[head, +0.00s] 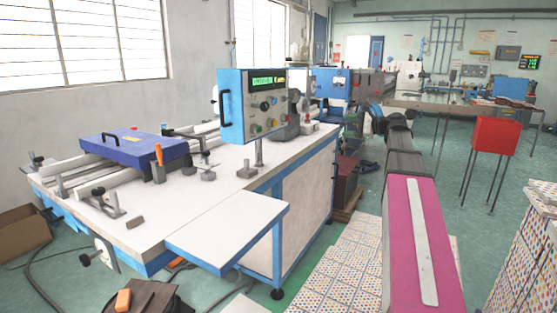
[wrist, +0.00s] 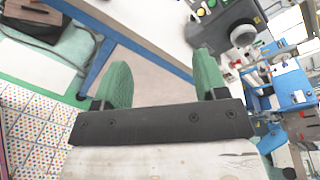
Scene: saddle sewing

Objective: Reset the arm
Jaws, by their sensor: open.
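My gripper (wrist: 163,78) shows in the wrist view, with two green fingers set wide apart on a dark mounting bar. It is open, and nothing is seen between the fingers. The pale worktable (wrist: 150,25) and its blue frame lie beyond the fingers. In the head view my arm stretches forward from the lower right, beside the white-topped worktable (head: 225,190). I cannot make out the gripper's fingers in the head view.
A blue control box (head: 252,105) with a green display stands on the worktable. A blue-lidded unit (head: 135,147) sits at its left. A red box on thin legs (head: 495,137) stands at right. Dotted stacks (head: 345,265) lie beside the table. Green floor (head: 455,200) is open at right.

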